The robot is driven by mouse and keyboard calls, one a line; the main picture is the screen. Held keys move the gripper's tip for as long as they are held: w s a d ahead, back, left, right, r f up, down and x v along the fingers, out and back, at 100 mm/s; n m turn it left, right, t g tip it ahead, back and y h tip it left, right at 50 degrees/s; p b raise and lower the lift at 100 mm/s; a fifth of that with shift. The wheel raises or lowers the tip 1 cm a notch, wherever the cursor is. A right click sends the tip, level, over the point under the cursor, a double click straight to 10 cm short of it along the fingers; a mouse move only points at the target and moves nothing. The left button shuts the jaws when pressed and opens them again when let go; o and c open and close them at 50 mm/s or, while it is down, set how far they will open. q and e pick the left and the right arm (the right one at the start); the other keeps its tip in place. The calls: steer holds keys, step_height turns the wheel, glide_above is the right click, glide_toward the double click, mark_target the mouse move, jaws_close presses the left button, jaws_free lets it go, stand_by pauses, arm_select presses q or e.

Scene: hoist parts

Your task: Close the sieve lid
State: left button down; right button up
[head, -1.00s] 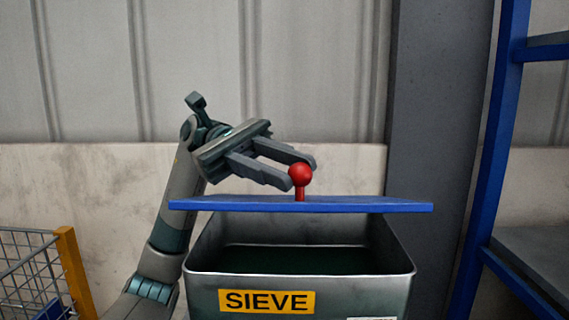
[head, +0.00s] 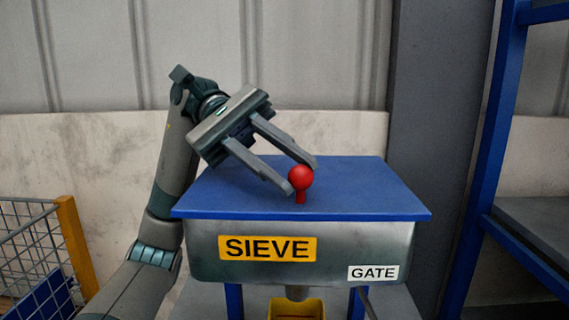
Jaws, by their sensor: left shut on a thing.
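The sieve (head: 345,250) is a grey metal bin with a yellow SIEVE label and a white GATE label. Its blue lid (head: 370,192) lies flat over the top, and the inside of the bin is hidden. A red ball knob (head: 301,178) on a short red stem stands near the lid's front edge. My left gripper (head: 302,174) reaches in from the left above the lid, its two fingers either side of the knob and shut on it. My right gripper is not in view.
A yellow container (head: 297,308) sits under the sieve between blue legs. A wire basket with an orange post (head: 75,245) stands at the left. A blue rack (head: 490,165) stands at the right, beside a dark grey column (head: 436,130).

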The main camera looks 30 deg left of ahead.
arm_select(q)
steer(key=shift+f, duration=0.25)
steer(key=c, duration=1.7)
jaws_free()
steer(key=shift+c, duration=0.2)
steer(key=shift+r, duration=0.1)
